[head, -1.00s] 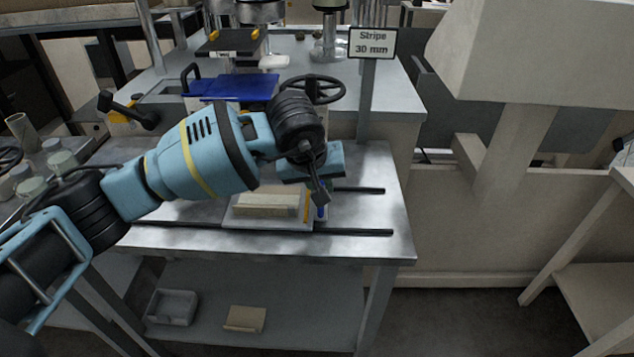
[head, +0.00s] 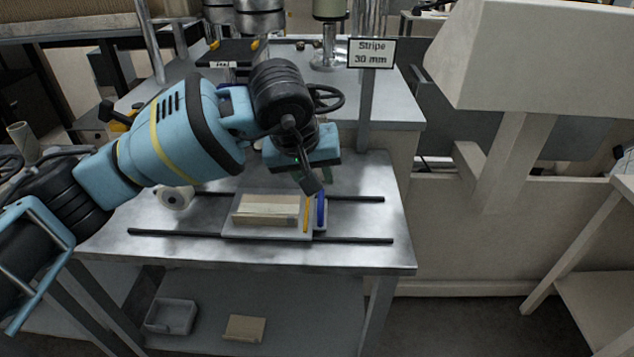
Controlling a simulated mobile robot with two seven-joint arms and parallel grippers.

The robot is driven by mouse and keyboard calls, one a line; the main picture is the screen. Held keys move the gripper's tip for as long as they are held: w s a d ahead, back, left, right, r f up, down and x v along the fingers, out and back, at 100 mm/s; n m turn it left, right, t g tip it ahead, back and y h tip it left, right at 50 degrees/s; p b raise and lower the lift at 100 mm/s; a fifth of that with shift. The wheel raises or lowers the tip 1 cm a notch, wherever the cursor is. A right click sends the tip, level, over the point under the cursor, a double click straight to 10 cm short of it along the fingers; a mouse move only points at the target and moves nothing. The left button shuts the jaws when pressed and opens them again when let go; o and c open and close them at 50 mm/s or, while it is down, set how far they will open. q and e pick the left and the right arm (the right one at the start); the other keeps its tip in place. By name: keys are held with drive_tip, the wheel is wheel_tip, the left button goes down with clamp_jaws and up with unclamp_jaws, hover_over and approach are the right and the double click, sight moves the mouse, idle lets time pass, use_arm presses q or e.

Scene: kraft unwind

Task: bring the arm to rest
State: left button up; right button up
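My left arm comes in from the left and reaches over the steel table (head: 365,215). Its gripper (head: 317,180) points down above the back right part of a light tray (head: 268,232), apart from it. One dark finger shows clearly; the other is mostly hidden, so I cannot tell how far the fingers are apart. Nothing is visibly held. The tray holds a tan block (head: 268,209), a yellow stick (head: 306,213) and a blue pen-like item (head: 320,209). My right gripper is not in view.
A white roll (head: 174,197) lies on the table at the left. Two dark rails (head: 355,240) run along the tabletop. A bin (head: 171,316) sits on the lower shelf.

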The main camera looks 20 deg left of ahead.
use_arm(q)
drive_tip(key=shift+s+r, duration=0.15)
drive_tip(key=shift+r, duration=0.15)
drive_tip(key=shift+f, duration=0.1)
